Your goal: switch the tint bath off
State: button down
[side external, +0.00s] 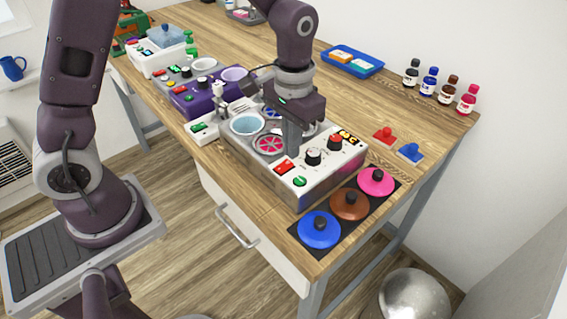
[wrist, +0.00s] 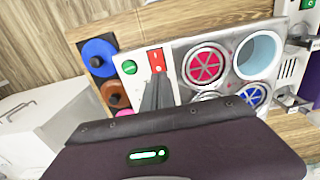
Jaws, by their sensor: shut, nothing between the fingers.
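A grey-white machine (side external: 238,160) with round wells stands under my gripper; no readable label shows whether it is the tint bath. Its panel has a red rocker switch (side external: 284,168), a green button or lamp (side external: 299,181) and knobs (side external: 313,157). One well is light blue (side external: 248,124); others show pink-red (side external: 270,145) and blue spoked discs. My gripper (side external: 293,150) is shut and empty, pointing down over the machine. In the wrist view the closed fingertips (wrist: 157,82) appear just below the red switch (wrist: 156,60); contact is unclear. The rocker's position is hard to read.
Blue (side external: 319,233), brown (side external: 349,207) and pink (side external: 374,186) knobbed lids lie on a black mat at the front. A purple unit (side external: 189,101) stands left. Red (side external: 385,136) and blue (side external: 410,153) pieces, several bottles (side external: 446,91) and a blue tray (side external: 377,68) lie right and behind.

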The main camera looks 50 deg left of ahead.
aim_at(291, 163)
jog(key=shift+f, duration=0.75)
dwell(0.3)
notch_tip(291, 163, up, 7)
dwell(0.6)
jog(key=s+a+r+t, duration=0.3)
jog(key=s+r, duration=0.7)
jog(key=s+a+t, duration=0.1)
jog(key=s+t, duration=0.1)
jog(key=s, duration=0.7)
jog(key=shift+s+a+t, duration=0.3)
jog(key=shift+s+a, duration=0.05)
